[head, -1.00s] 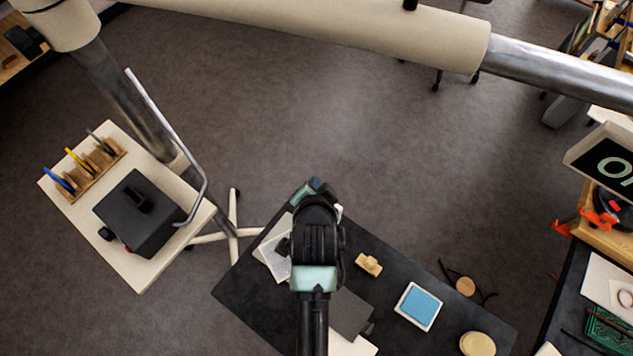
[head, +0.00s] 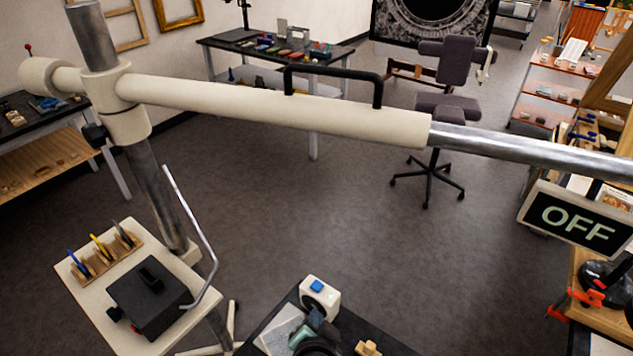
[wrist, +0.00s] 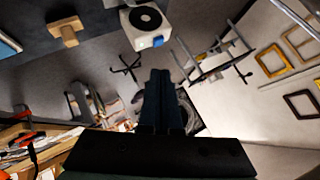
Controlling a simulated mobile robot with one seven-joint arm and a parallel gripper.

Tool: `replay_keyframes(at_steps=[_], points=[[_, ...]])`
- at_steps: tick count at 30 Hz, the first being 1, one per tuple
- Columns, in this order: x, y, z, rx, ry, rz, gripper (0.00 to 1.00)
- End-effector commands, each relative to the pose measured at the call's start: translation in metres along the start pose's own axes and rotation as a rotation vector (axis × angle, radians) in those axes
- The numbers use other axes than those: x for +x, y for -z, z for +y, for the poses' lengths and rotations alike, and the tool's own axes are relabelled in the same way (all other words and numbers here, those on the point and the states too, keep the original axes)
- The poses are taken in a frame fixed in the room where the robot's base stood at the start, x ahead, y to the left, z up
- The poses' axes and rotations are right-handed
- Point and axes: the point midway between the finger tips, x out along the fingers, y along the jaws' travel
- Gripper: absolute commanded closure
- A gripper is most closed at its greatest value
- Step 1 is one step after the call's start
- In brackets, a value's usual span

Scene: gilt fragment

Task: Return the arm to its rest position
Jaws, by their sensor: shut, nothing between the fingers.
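My gripper (wrist: 162,78) shows in the wrist view as two dark fingers pressed together, with nothing between them. In the head view my arm is at the bottom edge, mostly cut off; the gripper's dark blue-grey end (head: 316,320) is over the dark worktable (head: 375,330). It appears in front of a white box with a blue button (head: 319,297). In the wrist view that white box (wrist: 147,20) is near the top, apart from the fingers. The arm's rest position is not marked in view.
A small wooden block (head: 368,348) lies on the worktable. At left, a cream stand (head: 97,308) holds a black box (head: 150,298) and a tool rack (head: 105,258). A thick cream boom (head: 270,103) crosses above, with an OFF sign (head: 577,222) at right. Open floor (head: 330,200) lies between.

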Motion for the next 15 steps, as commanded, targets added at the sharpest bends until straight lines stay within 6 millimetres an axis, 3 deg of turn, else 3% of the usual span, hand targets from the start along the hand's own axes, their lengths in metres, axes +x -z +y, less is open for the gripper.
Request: replay_keyframes(at_steps=[8,11,15], points=[[-0.032,0.096,-0.083,-0.154,0.185,0.243,1.0],[-0.061,0.138,-0.121,-0.228,0.266,0.372,1.0],[-0.127,0.198,-0.176,-0.346,0.382,0.607,1.0]])
